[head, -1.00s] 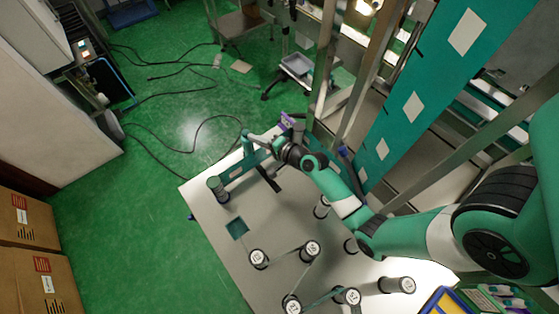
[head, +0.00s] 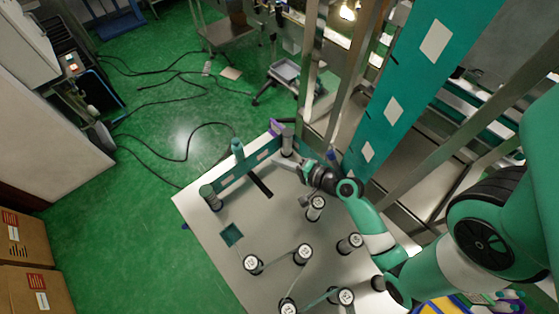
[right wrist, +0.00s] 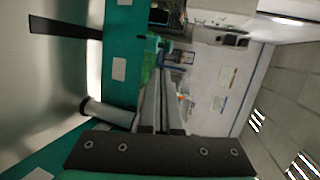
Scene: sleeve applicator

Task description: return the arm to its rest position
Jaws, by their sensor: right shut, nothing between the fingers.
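My right arm reaches in from the right over the white table (head: 205,225). My right gripper (head: 280,165) is shut and empty above the far part of the table, near a dark slot (head: 261,184). Its closed fingers also show in the right wrist view (right wrist: 158,100). A green upright post (head: 238,148) stands at the green strip on the table's far edge, to the left of the gripper and apart from it. My left arm and gripper are not in view.
Several grey posts stand on the table, including one (head: 210,197) at its left edge and one (head: 288,142) just beyond my gripper. Labelled posts such as this one (head: 253,263) stand nearer. A tall green panel (head: 410,85) rises at the right. Cables lie on the green floor.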

